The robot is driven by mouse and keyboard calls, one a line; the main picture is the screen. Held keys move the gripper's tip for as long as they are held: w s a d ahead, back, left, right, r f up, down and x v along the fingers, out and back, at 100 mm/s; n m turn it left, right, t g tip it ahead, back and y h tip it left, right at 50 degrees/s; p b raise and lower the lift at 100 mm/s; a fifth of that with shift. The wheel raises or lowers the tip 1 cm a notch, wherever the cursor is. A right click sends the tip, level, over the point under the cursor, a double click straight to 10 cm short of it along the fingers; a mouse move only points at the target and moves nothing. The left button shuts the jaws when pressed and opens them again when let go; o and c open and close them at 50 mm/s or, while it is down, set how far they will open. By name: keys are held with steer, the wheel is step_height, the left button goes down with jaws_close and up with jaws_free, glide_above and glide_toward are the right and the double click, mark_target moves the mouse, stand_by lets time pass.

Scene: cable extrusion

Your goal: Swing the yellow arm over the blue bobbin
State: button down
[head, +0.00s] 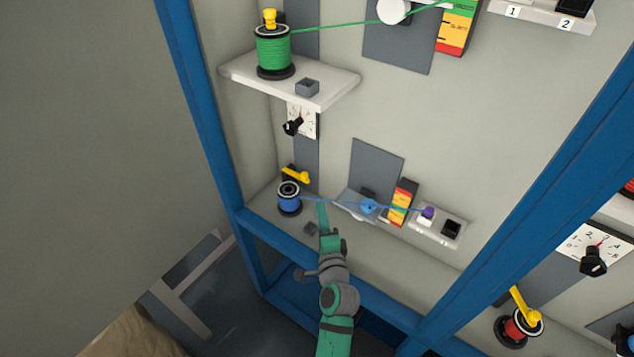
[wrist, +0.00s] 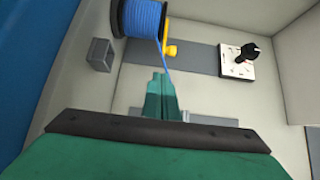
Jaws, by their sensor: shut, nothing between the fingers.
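The blue bobbin (head: 289,198) stands on the lower shelf at the left, and its blue cable runs off to the right. The yellow arm (head: 297,176) sits behind and above the bobbin, pointing right, not over its top. In the wrist view the bobbin (wrist: 145,18) is at the top, with part of the yellow arm (wrist: 171,50) beside it. My gripper (head: 321,208) is shut and empty, just right of the bobbin and apart from it. It also shows in the wrist view (wrist: 159,78), its fingers together near the blue cable.
A black dial (head: 293,127) is on the wall above. A small grey square holder (head: 310,229) is on the shelf near the bobbin. The blue cable (head: 335,203) crosses to a blue wheel (head: 368,206). Blue frame posts (head: 210,130) flank the bay. A green bobbin (head: 273,50) stands on the upper shelf.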

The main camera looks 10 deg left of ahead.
steer(key=shift+w+a+r, duration=0.1)
steer(key=shift+w, duration=0.1)
steer(key=x, duration=0.8)
steer(key=shift+x, duration=0.9)
